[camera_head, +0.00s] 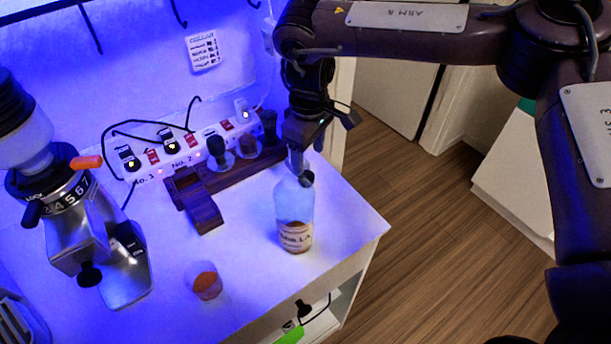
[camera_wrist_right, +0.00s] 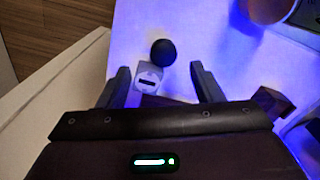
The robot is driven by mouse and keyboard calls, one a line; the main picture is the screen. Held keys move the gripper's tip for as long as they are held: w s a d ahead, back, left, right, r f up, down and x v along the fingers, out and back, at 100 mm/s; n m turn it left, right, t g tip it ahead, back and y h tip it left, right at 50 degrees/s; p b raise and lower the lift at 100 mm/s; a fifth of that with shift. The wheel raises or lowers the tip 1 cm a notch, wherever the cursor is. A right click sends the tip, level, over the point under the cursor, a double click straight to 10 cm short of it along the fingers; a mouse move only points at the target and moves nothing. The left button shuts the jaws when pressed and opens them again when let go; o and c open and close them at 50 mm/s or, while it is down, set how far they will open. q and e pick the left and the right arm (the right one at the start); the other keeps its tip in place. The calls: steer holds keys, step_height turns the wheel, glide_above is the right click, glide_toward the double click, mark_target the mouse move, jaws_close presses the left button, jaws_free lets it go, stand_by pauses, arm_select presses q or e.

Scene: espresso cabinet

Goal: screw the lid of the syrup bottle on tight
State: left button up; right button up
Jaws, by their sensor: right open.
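The clear syrup bottle (camera_head: 295,212) with a vanilla label stands upright near the right edge of the white cabinet top, with amber liquid low inside. Its round black lid (camera_head: 307,178) shows at the bottle's top, and also in the right wrist view (camera_wrist_right: 163,52). I cannot tell how tightly it sits. My right gripper (camera_head: 297,160) reaches down at the bottle top. In the wrist view its fingers (camera_wrist_right: 159,70) are open, one to each side of the lid's line, with the lid just beyond the tips. Contact cannot be told. My left gripper is not in view.
A wooden rack (camera_head: 235,173) with dark-handled tools stands behind the bottle. A power strip (camera_head: 190,150) runs along the back. A small orange-filled cup (camera_head: 206,284) stands front left of the bottle. A grinder (camera_head: 85,235) is at left. The top between cup and bottle is clear.

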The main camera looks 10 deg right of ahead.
mark_target(306, 175)
steer(key=shift+f, duration=0.25)
steer(key=shift+s+f+p, duration=0.1)
steer(key=shift+f+p, duration=0.2)
steer(key=f, duration=0.1)
steer(key=f+p, duration=0.1)
steer(key=f, duration=0.1)
steer(key=shift+a+f+p, duration=0.25)
steer(key=shift+f+p, duration=0.05)
steer(key=shift+f, duration=0.5)
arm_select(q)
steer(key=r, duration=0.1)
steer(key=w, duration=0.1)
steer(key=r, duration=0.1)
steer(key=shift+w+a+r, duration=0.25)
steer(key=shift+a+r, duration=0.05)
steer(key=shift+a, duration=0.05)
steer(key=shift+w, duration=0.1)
arm_select(e)
steer(key=c, duration=1.1)
